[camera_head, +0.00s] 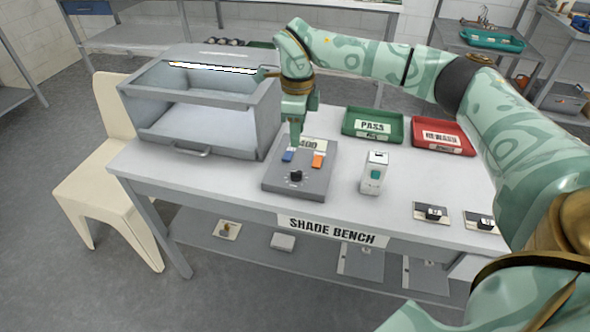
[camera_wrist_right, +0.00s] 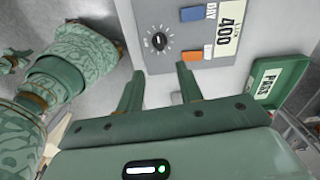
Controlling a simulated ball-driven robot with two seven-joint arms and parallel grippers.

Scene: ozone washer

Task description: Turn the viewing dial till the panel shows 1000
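The viewing dial (camera_head: 296,176) is a black knob on the grey control box (camera_head: 318,182) on the bench. It also shows in the right wrist view (camera_wrist_right: 158,41), ringed by pale tick marks. The panel display (camera_wrist_right: 229,27) reads 400; in the head view the display (camera_head: 313,144) is partly covered by my gripper. My right gripper (camera_head: 296,146) points down over the back of the box. My left gripper is not in view.
A blue button (camera_head: 288,156) and an orange button (camera_head: 318,161) sit behind the dial. The viewing booth (camera_head: 205,130) stands left, a small white device (camera_head: 374,173) right. PASS (camera_head: 374,139) and REWASH (camera_head: 443,148) trays lie behind. The front bench top is mostly clear.

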